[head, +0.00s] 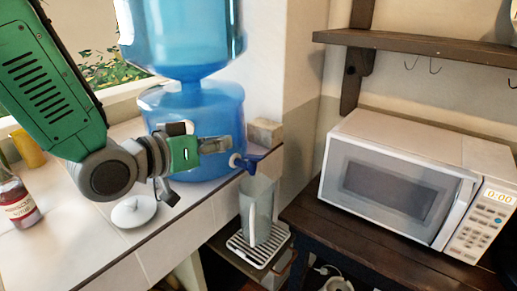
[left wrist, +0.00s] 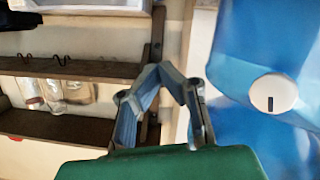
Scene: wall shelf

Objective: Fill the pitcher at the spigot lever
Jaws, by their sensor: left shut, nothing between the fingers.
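The blue water dispenser (head: 195,105) stands on the white counter, with a large bottle on top. Its blue spigot lever (head: 250,161) sticks out at the lower right of its body. The translucent grey pitcher (head: 258,208) stands upright on a slatted drip tray (head: 262,252) below the spigot. I cannot tell whether water is in it. My left gripper (head: 228,144) is shut and empty in front of the dispenser, just left of and above the lever; contact is not clear. In the left wrist view, its fingers (left wrist: 168,76) meet beside the blue dispenser (left wrist: 232,65). My right gripper is not in view.
A white microwave (head: 400,185) sits on a dark wooden shelf at the right. A wall shelf (head: 420,45) with hooks hangs above it. A white lid (head: 134,211), a red bottle (head: 17,203) and a yellow cup (head: 27,148) stand on the counter at the left.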

